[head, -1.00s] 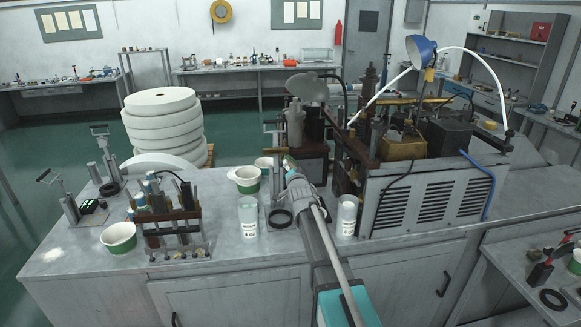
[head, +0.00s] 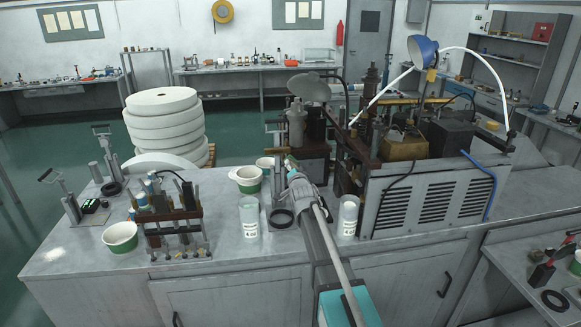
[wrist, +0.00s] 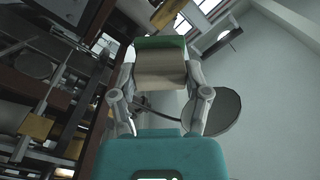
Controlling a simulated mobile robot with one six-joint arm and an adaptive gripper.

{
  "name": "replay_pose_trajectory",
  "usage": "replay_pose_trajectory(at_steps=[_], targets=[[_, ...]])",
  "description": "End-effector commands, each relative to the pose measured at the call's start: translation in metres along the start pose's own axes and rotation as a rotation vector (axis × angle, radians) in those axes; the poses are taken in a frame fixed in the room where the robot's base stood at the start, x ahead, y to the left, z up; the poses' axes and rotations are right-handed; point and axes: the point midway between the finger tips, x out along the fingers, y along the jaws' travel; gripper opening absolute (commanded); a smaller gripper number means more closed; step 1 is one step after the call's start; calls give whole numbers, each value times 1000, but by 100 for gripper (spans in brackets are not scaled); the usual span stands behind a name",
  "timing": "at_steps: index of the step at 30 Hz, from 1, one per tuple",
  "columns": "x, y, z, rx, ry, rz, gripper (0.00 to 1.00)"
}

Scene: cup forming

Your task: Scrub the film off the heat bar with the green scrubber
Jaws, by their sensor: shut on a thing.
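In the wrist view my gripper (wrist: 161,72) is shut on the green scrubber (wrist: 160,43), a tan block with a green pad on its far end. The scrubber is held up between the two fingers, and no surface shows touching the pad. In the head view my arm reaches over the bench toward the left side of the forming machine (head: 405,148). The fingers and scrubber are too small and covered there to make out clearly. I cannot pick out the heat bar or its film for certain in either view.
A tool rack (head: 178,225), a green-banded cup (head: 120,237) and another cup (head: 246,179) stand left of my arm. Clear labelled beakers (head: 249,217) (head: 347,216) flank the arm. A blue lamp (head: 422,50) hangs over the machine.

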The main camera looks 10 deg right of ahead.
Motion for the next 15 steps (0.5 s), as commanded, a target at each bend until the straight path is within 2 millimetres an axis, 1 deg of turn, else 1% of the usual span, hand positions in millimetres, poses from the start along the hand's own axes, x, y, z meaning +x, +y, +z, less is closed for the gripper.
replay_pose_trajectory(at_steps=[15], targets=[[42, 0, 0, 0, 1, -1, 23]])
